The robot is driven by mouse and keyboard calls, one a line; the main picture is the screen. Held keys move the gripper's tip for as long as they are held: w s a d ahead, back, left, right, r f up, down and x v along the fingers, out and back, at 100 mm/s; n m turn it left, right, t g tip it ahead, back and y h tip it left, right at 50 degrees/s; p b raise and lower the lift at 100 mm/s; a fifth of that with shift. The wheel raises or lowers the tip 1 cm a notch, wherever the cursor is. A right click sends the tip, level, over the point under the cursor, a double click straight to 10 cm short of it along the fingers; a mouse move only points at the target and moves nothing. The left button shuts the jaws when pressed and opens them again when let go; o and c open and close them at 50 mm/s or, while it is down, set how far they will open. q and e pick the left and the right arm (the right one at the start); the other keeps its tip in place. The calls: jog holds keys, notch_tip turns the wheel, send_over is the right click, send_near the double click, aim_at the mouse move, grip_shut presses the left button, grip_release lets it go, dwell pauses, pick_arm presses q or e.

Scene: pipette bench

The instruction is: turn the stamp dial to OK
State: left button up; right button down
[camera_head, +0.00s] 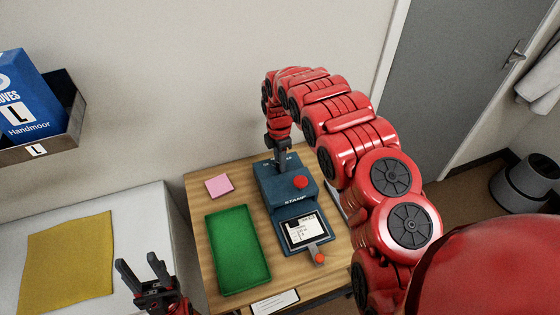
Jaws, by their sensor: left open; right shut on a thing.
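The blue stamp machine (290,195) stands on the wooden table, with a red knob (300,182) on its top. A card with dark print (299,231) lies in the front part of the machine, and a grey lever with a red tip (319,257) sticks out at the front. My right gripper (281,164) points down at the back top of the machine and is shut on a small part there. That part, likely the stamp dial, is hidden by the fingers, so its setting cannot be read. My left gripper (139,262) is open and empty, left of the table.
A green tray (238,250) and a pink pad (219,185) lie left of the machine. A white label (275,302) is at the table's front edge. A yellow cloth (68,262) lies on the white surface at left. My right arm covers the table's right side.

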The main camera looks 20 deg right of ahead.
jog(key=shift+n, duration=0.7)
jog(key=c, duration=0.6)
grip_release()
